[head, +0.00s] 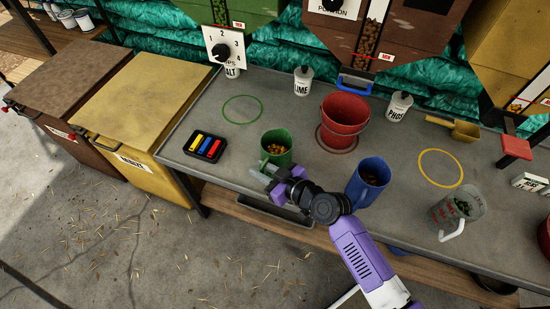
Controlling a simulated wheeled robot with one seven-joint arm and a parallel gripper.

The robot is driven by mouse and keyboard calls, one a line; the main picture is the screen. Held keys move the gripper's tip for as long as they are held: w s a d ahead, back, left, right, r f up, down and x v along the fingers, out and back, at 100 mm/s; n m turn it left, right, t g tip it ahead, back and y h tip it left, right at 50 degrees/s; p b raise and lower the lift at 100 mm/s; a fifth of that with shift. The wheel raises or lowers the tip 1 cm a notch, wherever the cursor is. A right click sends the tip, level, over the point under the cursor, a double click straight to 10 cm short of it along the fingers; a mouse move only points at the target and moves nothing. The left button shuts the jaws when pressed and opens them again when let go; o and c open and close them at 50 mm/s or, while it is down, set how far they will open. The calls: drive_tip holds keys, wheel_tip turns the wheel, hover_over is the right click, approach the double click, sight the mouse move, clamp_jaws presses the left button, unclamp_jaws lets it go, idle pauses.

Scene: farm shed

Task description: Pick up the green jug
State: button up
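The green jug (278,142) stands upright at the front of the grey workbench (200,128), with brown pellets or nuggets inside. My gripper (264,168) is at the jug's near left side, low by its wall, and overlaps its lower edge in the picture. The fingers look small here. I cannot tell whether they touch the jug or are closed on its handle.
A blue jug (368,180) stands close to the right of my arm. A red bucket (344,118) is behind. A black tray of coloured blocks (205,146) lies left, and a clear measuring jug (455,210) stands right. Bare bench lies around the green ring (241,122).

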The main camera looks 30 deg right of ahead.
drive_tip(key=shift+x, duration=1.4)
drive_tip(key=shift+c, duration=0.4)
clamp_jaws()
drive_tip(key=shift+r, duration=0.15)
